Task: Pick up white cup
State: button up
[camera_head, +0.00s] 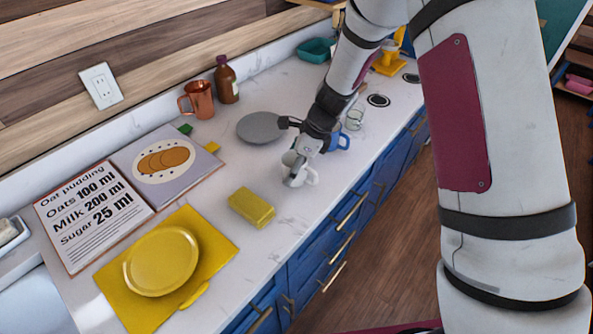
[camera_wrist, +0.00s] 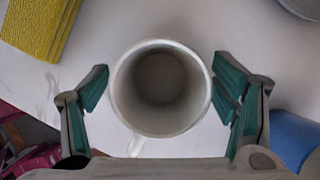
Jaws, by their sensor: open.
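The white cup (camera_head: 299,172) stands upright on the white counter, with its handle toward the counter's front edge. In the wrist view I look down into the empty cup (camera_wrist: 160,88), and its handle shows at the lower edge. My gripper (camera_head: 294,170) is directly at the cup, and in the head view it hides part of it.
A yellow sponge (camera_head: 252,207) lies left of the cup. A blue cup (camera_head: 340,138) stands close behind it, with a clear glass (camera_head: 355,119) farther back. The counter's front edge is near the cup.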

jog(key=shift+w+a+f, duration=0.1)
jog(key=shift+a+f, duration=0.1)
jog(key=shift+f, duration=0.35)
jog(key=c, duration=1.4)
jog(key=shift+r, duration=0.15)
